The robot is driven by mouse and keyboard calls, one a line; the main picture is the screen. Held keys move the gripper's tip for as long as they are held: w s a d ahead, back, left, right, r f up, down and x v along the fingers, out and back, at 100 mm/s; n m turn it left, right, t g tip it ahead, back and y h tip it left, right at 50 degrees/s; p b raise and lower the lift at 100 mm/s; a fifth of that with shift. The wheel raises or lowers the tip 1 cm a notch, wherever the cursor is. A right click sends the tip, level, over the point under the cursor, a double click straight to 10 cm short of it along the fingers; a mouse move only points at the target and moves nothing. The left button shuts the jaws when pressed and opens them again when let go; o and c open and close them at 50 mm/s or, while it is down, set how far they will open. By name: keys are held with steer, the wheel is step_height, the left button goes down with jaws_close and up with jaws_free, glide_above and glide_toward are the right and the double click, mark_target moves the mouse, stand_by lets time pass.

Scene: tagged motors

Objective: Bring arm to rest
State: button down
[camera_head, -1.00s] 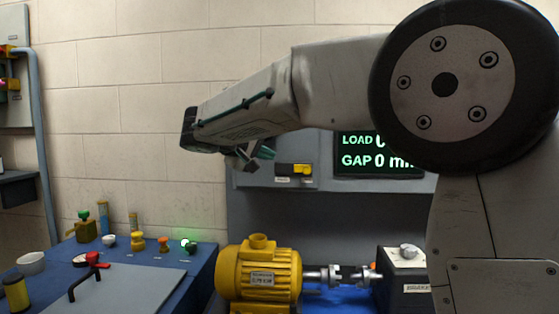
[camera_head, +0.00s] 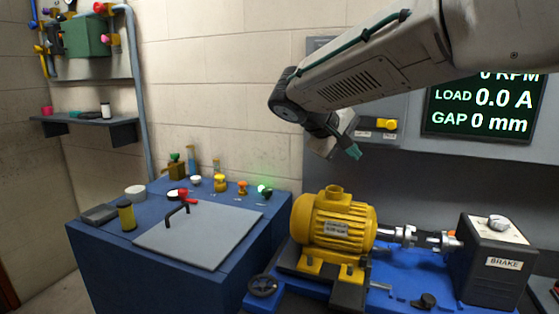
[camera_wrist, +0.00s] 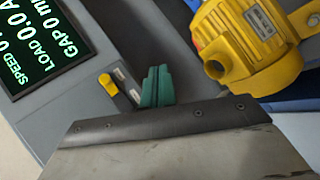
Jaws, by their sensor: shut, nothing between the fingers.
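My arm reaches in from the upper right in the head view. My gripper (camera_head: 354,152) hangs in the air above the yellow motor (camera_head: 335,222), in front of the grey panel, and is shut and empty. In the wrist view its green fingertips (camera_wrist: 156,86) are together. The motor also shows in the wrist view (camera_wrist: 248,45), at the upper right, apart from the fingers. A yellow switch (camera_head: 384,125) sits on the panel close to the gripper; it also shows in the wrist view (camera_wrist: 108,84), left of the fingertips.
A black display (camera_head: 483,108) reads load 0.0 A and gap 0 mm. A dark brake box (camera_head: 496,255) stands right of the motor. A blue bench (camera_head: 150,275) at left carries a grey plate (camera_head: 198,236), a yellow cylinder (camera_head: 126,216) and several small knobs. A shelf (camera_head: 90,121) hangs on the left wall.

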steer(key=s+d+f+m+g+y, duration=0.1)
steer(key=s+d+f+y, duration=0.1)
steer(key=s, duration=0.9)
steer(key=s+d+f+m+g+y, duration=0.1)
steer(key=s+d+f+m+y, duration=0.1)
steer(key=s+f, duration=0.5)
steer(key=s+d+f+m+g+y, duration=0.1)
steer(key=s+d+f+y, duration=0.2)
steer(key=s, duration=1.4)
steer(key=shift+d+f+m+g+y, duration=0.35)
steer(key=shift+f+y, duration=0.4)
steer(key=shift+y, duration=0.25)
